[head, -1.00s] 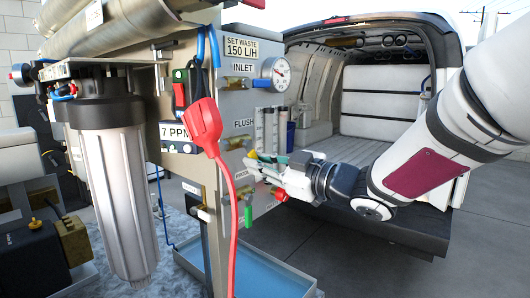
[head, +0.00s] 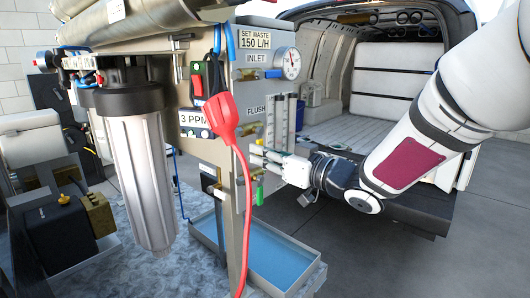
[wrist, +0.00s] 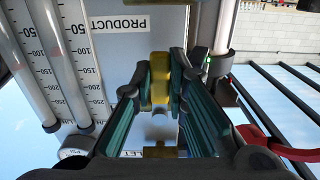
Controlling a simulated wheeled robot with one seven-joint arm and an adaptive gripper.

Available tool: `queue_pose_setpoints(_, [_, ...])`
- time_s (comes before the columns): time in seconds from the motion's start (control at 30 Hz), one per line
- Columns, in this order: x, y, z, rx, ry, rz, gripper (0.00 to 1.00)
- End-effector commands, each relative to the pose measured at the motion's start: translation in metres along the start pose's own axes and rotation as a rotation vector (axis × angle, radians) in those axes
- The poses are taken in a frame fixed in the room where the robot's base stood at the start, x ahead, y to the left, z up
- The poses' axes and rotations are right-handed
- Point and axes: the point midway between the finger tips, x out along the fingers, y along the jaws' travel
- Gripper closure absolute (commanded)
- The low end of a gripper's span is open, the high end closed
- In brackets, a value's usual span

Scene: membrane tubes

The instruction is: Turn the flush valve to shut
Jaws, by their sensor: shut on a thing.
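The flush valve (head: 250,130) is a small brass-yellow fitting just below the FLUSH label on the grey panel in the head view. My gripper (head: 262,156) is at the panel just below it. In the wrist view, which sees the panel upside down, my gripper (wrist: 160,88) is shut on an upright yellow handle (wrist: 160,72), with a teal-padded finger on each side. I take this handle to be the flush valve's lever. A brass piece (wrist: 164,152) shows below it, between the fingers. The head view does not show the grip clearly.
Clear flow tubes (wrist: 52,60) stand beside my fingers. A red plug and cable (head: 226,115) hang in front of the panel. A water tray (head: 270,262) lies below. The gauge (head: 287,63) is above. A van (head: 390,100) stands behind, with open floor to the right.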

Motion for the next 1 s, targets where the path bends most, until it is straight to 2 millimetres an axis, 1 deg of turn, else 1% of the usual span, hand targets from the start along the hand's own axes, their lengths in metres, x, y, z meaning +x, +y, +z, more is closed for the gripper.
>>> queue_pose_setpoints(0.33, [0.0, 0.0, 0.002, 0.007, -0.003, 0.0, 1.0])
queue_pose_setpoints(0.37, [0.0, 0.0, 0.002, 0.007, -0.003, 0.0, 0.84])
queue_pose_setpoints(0.4, [0.0, 0.0, 0.002, 0.007, -0.003, 0.0, 0.75])
queue_pose_setpoints(0.43, [0.0, 0.0, 0.001, 0.007, -0.002, 0.0, 0.68])
queue_pose_setpoints(0.47, [0.0, 0.0, 0.001, 0.006, -0.002, 0.0, 0.65])
queue_pose_setpoints(0.8, [-0.003, 0.0, 0.0, 0.004, -0.001, 0.001, 0.65])
queue_pose_setpoints(0.87, [-0.007, 0.001, 0.0, 0.003, 0.0, 0.002, 0.65])
queue_pose_setpoints(0.97, [-0.021, 0.001, 0.0, 0.003, -0.001, 0.004, 0.65])
queue_pose_setpoints(1.0, [-0.028, 0.001, 0.0, 0.004, -0.001, 0.003, 0.65])
